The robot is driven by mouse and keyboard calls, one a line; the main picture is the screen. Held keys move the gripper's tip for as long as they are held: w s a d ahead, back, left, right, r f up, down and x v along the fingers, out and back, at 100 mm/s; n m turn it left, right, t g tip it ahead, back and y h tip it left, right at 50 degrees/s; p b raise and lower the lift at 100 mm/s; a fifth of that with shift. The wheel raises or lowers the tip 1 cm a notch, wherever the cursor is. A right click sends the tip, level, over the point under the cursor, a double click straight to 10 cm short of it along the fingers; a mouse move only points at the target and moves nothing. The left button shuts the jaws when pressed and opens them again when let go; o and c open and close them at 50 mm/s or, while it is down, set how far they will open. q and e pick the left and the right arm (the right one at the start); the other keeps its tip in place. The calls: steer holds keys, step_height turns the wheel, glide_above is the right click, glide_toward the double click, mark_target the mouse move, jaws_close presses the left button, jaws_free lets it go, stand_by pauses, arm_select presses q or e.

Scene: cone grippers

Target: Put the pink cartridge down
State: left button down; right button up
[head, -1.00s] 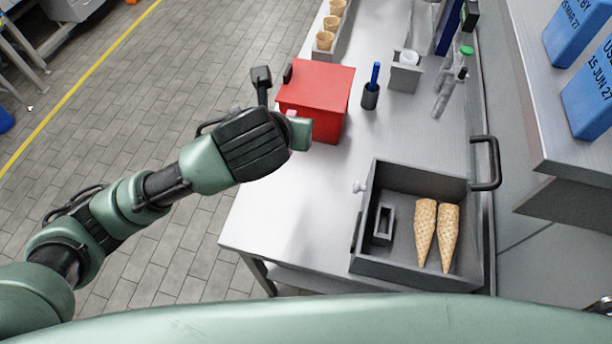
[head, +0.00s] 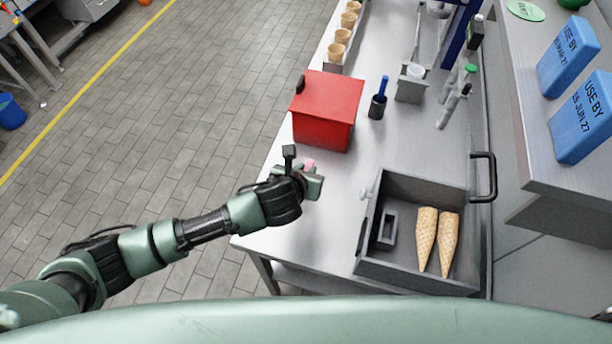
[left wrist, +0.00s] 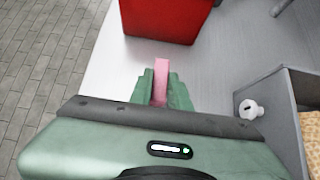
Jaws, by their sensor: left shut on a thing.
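The pink cartridge (left wrist: 160,82) is upright between the two green fingers of my left gripper (left wrist: 162,92) in the left wrist view. In the head view only a small pink part of the cartridge (head: 309,165) shows beside my left gripper (head: 314,180). My left gripper is shut on it, over the steel counter (head: 335,187) in front of the red box. I cannot tell whether the cartridge touches the counter. My right gripper is not in view.
The red box (head: 327,108) stands behind my left gripper. A grey bin (head: 420,269) with two cones (head: 426,238) and a small dark holder (head: 386,228) is at right. A white knob (left wrist: 249,109) sticks out from its side. The counter between box and bin is clear.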

arm_select(q)
step_height(320, 180, down, 3)
steer(key=shift+d+r, duration=0.1)
steer(key=shift+r, duration=0.05)
steer(key=shift+f, duration=0.3)
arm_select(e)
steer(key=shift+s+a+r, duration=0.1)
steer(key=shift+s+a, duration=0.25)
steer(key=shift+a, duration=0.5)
arm_select(q)
steer(key=shift+f, duration=0.15)
steer(key=c, duration=1.3)
jaws_free()
steer(key=shift+c, duration=0.2)
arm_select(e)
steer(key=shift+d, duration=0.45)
